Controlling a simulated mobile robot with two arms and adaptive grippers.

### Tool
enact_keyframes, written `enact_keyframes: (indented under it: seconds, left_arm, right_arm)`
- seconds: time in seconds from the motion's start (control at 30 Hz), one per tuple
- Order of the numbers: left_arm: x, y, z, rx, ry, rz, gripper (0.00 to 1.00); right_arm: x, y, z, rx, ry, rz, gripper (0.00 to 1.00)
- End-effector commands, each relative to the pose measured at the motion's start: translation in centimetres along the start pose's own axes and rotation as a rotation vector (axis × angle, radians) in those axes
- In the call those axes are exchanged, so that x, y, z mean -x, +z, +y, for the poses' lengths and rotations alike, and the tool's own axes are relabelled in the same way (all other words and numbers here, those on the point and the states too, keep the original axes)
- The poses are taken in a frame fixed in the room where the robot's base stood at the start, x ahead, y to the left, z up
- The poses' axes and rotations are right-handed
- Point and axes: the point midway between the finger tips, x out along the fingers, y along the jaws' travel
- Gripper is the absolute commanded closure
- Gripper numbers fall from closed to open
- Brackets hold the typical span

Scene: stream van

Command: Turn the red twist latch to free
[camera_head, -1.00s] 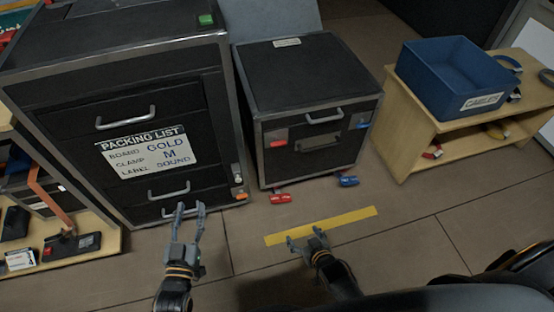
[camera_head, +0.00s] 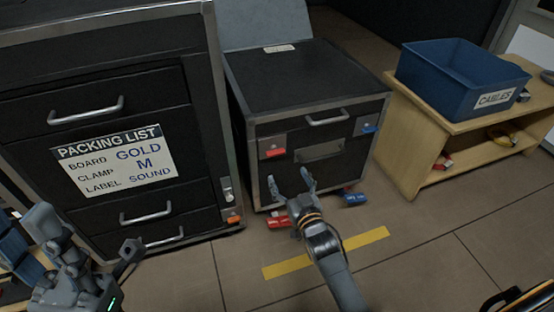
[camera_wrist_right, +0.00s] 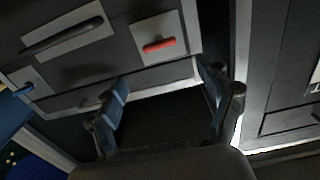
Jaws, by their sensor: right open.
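The red twist latch (camera_head: 275,148) sits on a light plate at the front left of the low black case (camera_head: 300,75). It also shows in the right wrist view as a red bar (camera_wrist_right: 158,45) on its plate. My right gripper (camera_head: 290,178) is open and empty in front of the case, a little below the latch and apart from it. In the wrist view, its fingers (camera_wrist_right: 165,105) are spread and the latch lies beyond the gap between them. My left gripper (camera_head: 88,235) is at the lower left, fingers apart, nothing visible between them.
A blue latch (camera_head: 369,125) is at the case's front right. A case handle (camera_head: 326,117) is between the latches. Red (camera_head: 277,221) and blue (camera_head: 354,199) pieces are low at the case's front. A tall drawer cabinet (camera_head: 205,120) stands left, a wooden shelf (camera_head: 415,150) right.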

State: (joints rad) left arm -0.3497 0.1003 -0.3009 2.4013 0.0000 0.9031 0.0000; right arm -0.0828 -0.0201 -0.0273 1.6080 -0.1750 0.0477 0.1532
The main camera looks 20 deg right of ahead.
Motion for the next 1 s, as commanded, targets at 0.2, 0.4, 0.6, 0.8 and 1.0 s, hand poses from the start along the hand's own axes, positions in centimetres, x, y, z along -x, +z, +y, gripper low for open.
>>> enact_keyframes:
  seconds: [0.2, 0.4, 0.6, 0.8, 1.0]
  left_arm:
    - [2.3, 0.6, 0.0, -0.001, 0.000, -0.003, 0.60]
    - [1.7, 0.9, -0.1, -0.006, 0.017, 0.039, 0.60]
    - [1.2, 1.0, 0.0, -0.009, 0.025, 0.057, 0.60]
    - [1.0, 1.0, 0.0, -0.009, 0.026, 0.058, 0.60]
    - [1.0, 1.0, 0.0, -0.009, 0.026, 0.058, 0.60]
  right_arm:
    - [-5.0, 0.3, 0.0, 0.001, 0.000, 0.002, 0.21]
    - [-8.2, 0.4, 0.0, 0.002, 0.000, -0.001, 0.21]
    - [-9.7, 0.2, 0.0, 0.001, -0.001, -0.002, 0.21]
    - [-9.8, 0.1, 0.0, 0.001, -0.001, -0.002, 0.21]
    - [-9.8, 0.1, 0.0, 0.001, -0.001, -0.002, 0.41]
